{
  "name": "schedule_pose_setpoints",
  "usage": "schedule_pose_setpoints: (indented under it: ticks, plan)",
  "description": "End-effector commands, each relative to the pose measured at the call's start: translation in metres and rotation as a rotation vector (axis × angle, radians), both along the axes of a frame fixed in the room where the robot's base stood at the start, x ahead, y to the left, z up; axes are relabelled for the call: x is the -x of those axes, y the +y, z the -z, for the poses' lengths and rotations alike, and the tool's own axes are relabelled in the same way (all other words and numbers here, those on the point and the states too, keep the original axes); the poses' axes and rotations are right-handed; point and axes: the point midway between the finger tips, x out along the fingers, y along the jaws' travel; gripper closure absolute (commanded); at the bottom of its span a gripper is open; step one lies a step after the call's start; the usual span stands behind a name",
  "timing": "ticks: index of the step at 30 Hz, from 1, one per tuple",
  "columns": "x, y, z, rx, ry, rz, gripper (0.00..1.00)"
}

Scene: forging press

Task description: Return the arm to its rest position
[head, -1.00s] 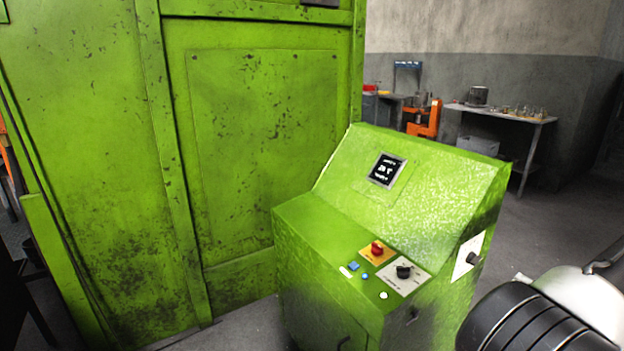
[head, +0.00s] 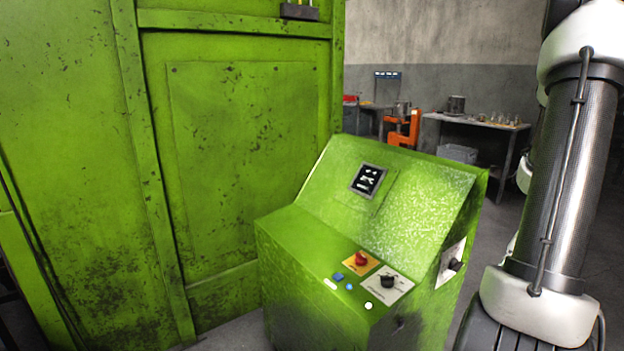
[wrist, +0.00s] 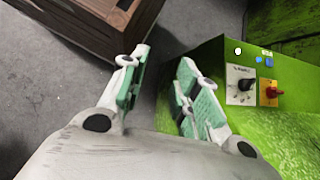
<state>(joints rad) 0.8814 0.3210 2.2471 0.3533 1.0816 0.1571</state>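My gripper (wrist: 160,92) shows in the wrist view with its two green-padded fingers apart and nothing between them. It is open, with grey floor visible between the fingers. The right finger overlaps the green control console in the picture; I cannot tell how far apart they are. My arm rises along the right side of the head view, and my gripper is out of that frame. The green control console (head: 330,255) stands in the middle of the head view, with a red knob on a yellow plate (head: 361,260) and a black selector knob (head: 388,281).
The large green press housing (head: 245,150) fills the left of the head view. A brown crate-like box (wrist: 95,22) stands on the floor in the wrist view. A table with small items (head: 480,122) and an orange machine (head: 402,130) stand at the back. Floor between is clear.

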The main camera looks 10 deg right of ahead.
Motion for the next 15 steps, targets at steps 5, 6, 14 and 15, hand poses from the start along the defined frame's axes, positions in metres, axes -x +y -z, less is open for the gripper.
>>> schedule_pose_setpoints:
  ticks: [5,6,14,15]
  plan:
    - [-0.002,0.025,-0.057,0.232,-0.134,-0.412,0.69]
    - [-0.003,0.031,-0.068,0.279,-0.163,-0.493,0.69]
    - [-0.004,0.078,-0.133,0.558,-0.382,-0.901,0.69]
    - [-0.004,0.087,-0.142,0.589,-0.423,-0.946,0.69]
